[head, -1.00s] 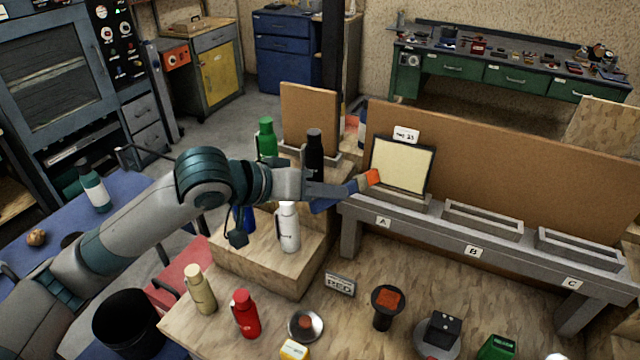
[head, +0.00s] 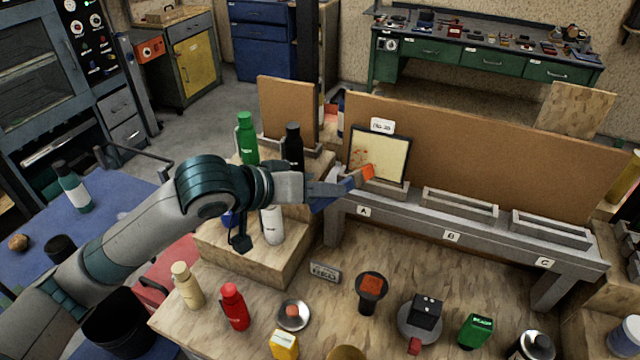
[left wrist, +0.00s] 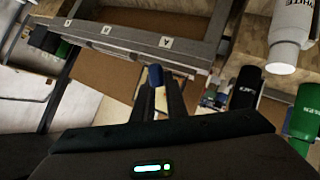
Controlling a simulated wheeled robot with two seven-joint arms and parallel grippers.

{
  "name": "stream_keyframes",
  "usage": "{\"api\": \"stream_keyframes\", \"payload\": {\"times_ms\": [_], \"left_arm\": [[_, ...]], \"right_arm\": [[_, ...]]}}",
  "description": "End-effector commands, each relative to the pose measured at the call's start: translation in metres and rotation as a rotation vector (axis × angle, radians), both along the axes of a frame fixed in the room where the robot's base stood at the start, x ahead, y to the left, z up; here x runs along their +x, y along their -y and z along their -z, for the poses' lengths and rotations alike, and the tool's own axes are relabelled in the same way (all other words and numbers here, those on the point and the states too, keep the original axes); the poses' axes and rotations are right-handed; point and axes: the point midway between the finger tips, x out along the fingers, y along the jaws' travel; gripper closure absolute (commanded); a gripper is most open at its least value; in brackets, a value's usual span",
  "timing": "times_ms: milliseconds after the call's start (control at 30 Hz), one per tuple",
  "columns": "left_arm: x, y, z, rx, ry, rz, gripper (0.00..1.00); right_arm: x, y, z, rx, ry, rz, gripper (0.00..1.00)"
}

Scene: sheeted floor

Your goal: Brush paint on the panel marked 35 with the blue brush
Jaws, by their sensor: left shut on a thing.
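My left gripper (head: 335,190) is shut on the blue brush (head: 353,181), whose orange-red tip points right. The brush tip is in front of the lower part of a cream panel (head: 390,155) with a dark frame. I cannot tell whether the tip touches it. The panel stands tilted back in the tray marked A (head: 363,211). Several small orange-red marks show on its left side. The tag (head: 382,127) above it is too blurred to read surely. In the left wrist view, the blue brush (left wrist: 155,76) shows between the fingers. My right gripper is not in view.
Trays B (head: 460,204) and C (head: 550,230) stand empty to the right. A green bottle (head: 247,138), black bottle (head: 293,148) and white bottle (head: 272,224) stand close to my left arm. A RED sign (head: 325,272) and red-topped black pot (head: 372,286) stand in front.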

Motion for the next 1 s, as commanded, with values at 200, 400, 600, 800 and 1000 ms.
{"api": "stream_keyframes", "payload": {"times_ms": [200, 400, 600, 800, 1000], "left_arm": [[-0.007, 0.016, -0.003, 0.0, 0.0, 0.002, 1.0], [-0.011, 0.024, -0.001, 0.0, 0.001, 0.001, 1.0], [-0.011, 0.024, 0.0, 0.0, 0.001, 0.0, 1.0], [-0.011, 0.025, -0.001, 0.001, 0.001, 0.001, 1.0], [-0.015, 0.035, -0.003, -0.001, 0.0, 0.001, 1.0]], "right_arm": [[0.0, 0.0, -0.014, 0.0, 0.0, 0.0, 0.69], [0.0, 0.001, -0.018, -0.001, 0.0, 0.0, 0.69], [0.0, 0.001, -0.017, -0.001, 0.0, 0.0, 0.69], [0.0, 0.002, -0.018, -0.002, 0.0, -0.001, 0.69], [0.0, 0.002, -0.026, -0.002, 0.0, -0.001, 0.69]]}}
